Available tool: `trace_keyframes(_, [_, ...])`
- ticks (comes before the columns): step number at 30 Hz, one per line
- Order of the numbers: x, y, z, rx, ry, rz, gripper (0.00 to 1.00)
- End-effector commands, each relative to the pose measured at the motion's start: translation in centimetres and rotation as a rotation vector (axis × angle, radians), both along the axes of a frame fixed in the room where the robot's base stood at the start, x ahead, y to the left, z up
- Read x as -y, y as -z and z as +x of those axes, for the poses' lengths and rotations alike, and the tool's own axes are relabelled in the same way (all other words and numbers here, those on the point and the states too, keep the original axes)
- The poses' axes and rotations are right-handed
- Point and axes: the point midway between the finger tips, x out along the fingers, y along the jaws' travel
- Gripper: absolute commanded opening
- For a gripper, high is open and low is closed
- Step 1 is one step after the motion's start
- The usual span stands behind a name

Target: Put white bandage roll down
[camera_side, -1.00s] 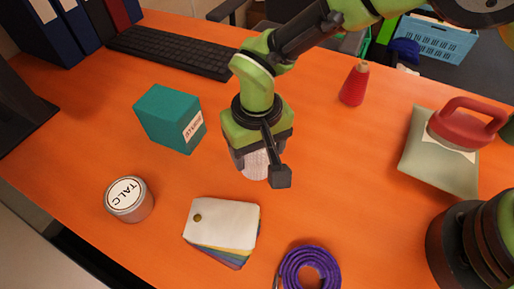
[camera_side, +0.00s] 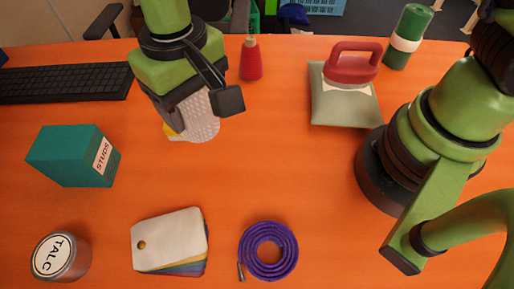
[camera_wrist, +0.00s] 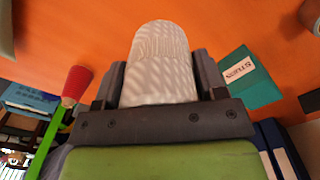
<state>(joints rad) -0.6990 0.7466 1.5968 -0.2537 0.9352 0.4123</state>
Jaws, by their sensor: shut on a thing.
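The white bandage roll (camera_side: 203,117) is in my gripper (camera_side: 192,113), low over the orange table between the teal box and the red cone. My gripper points down and is shut on the roll, with its jaws at the roll's sides. In the wrist view the ribbed white roll (camera_wrist: 160,60) sticks out between the two dark fingers of my gripper (camera_wrist: 160,85). A small yellow patch shows at the roll's lower left in the side view. I cannot tell whether the roll's lower end touches the table.
The teal box (camera_side: 62,157) stands left, the talc tin (camera_side: 62,257) front left. Sample cards (camera_side: 170,238) and a purple coiled strap (camera_side: 268,250) lie in front. The red cone (camera_side: 251,60) and keyboard (camera_side: 65,82) are behind. A grey-green pad (camera_side: 345,106) carries a red-handled thing (camera_side: 345,66).

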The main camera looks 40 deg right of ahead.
Motion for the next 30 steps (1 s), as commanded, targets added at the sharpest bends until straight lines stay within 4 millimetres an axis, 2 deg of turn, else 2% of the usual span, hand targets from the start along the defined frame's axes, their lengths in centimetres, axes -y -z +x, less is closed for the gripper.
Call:
trace_keyframes(1, [1.3,-0.1,-0.6,-0.001,0.019,-0.001,0.4])
trace_keyframes(6, [4.8,-0.2,-2.9,0.001,0.073,0.003,0.4])
trace_keyframes(12, [7.3,-0.2,-4.8,0.002,0.112,0.005,0.4])
trace_keyframes(15, [7.8,0.4,-5.3,-0.001,0.121,0.003,0.4])
trace_keyframes(21, [8.0,4.1,-5.4,-0.005,0.123,0.001,0.4])
trace_keyframes(30, [7.9,7.6,-5.4,-0.004,0.121,0.001,0.4])
